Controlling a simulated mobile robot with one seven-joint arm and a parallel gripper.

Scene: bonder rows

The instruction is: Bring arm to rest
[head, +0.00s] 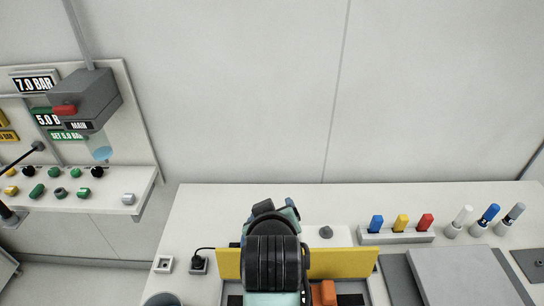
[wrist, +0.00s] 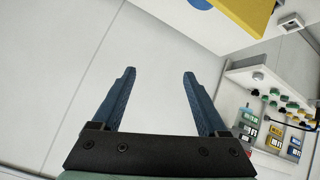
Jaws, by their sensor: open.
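My gripper (wrist: 157,98) shows in the wrist view with its two dark blue fingers apart and nothing between them. Behind the fingers are pale panels. In the head view my arm rises at the bottom middle, in front of a yellow panel (head: 229,264) on the white bench (head: 210,215). The fingers cannot be made out in the head view. No object is held.
At right on the bench are a rack (head: 396,238) with blue, yellow and red pieces, several capped bottles (head: 486,219) and a grey plate (head: 463,275). At left a control panel (head: 143,185) with knobs juts out below a grey valve box (head: 88,97). The wall behind is bare.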

